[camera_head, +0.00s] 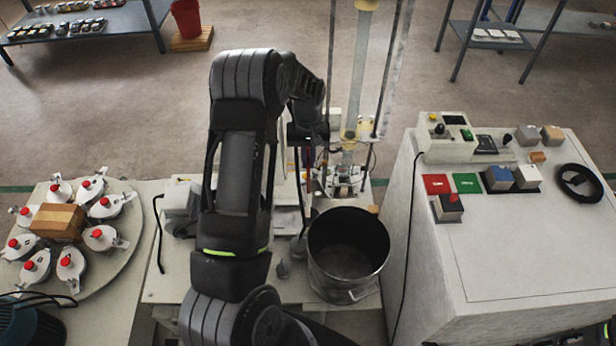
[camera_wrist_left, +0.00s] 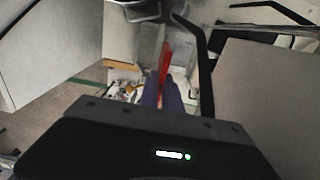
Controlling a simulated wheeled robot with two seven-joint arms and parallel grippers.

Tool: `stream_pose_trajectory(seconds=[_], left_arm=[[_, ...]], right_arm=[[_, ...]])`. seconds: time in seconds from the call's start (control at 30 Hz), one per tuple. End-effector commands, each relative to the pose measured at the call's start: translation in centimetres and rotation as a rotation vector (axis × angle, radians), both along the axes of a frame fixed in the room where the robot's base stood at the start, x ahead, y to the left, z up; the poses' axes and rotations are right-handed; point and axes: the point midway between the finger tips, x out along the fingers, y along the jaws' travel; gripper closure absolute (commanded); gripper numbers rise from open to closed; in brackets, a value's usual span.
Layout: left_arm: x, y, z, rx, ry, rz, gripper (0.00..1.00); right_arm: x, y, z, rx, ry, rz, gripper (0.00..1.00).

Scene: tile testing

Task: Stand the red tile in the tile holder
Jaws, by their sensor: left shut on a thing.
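My left gripper (camera_wrist_left: 165,85) is shut on the red tile (camera_wrist_left: 165,58), which shows edge-on as a thin red strip between the fingers in the left wrist view. In the head view my left arm reaches away from the camera, and the gripper is mostly hidden behind its black links. A metal fixture (camera_head: 343,180) stands at the foot of the upright machine, just right of my left forearm. I cannot tell for certain which part of it is the tile holder.
A dark metal bucket (camera_head: 347,285) stands right of my left arm. A white cabinet (camera_head: 540,245) with controls (camera_head: 450,135) stands at the right. A round plate (camera_head: 88,275) with several red-topped pots is at the left. Vertical rods (camera_head: 392,70) rise behind the fixture.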

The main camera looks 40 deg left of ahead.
Motion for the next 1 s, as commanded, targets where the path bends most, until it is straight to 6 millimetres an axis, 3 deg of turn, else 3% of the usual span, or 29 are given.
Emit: stream_pose_trajectory(seconds=[0.5,1.0], left_arm=[[0.0,0.0,-3.2,-0.001,0.001,0.000,1.00],[0.0,0.0,-9.6,0.000,0.000,0.000,1.00]], right_arm=[[0.2,0.1,-3.1,0.004,-0.006,0.001,0.64],[0.6,0.2,-9.1,0.011,-0.020,0.004,0.64]])
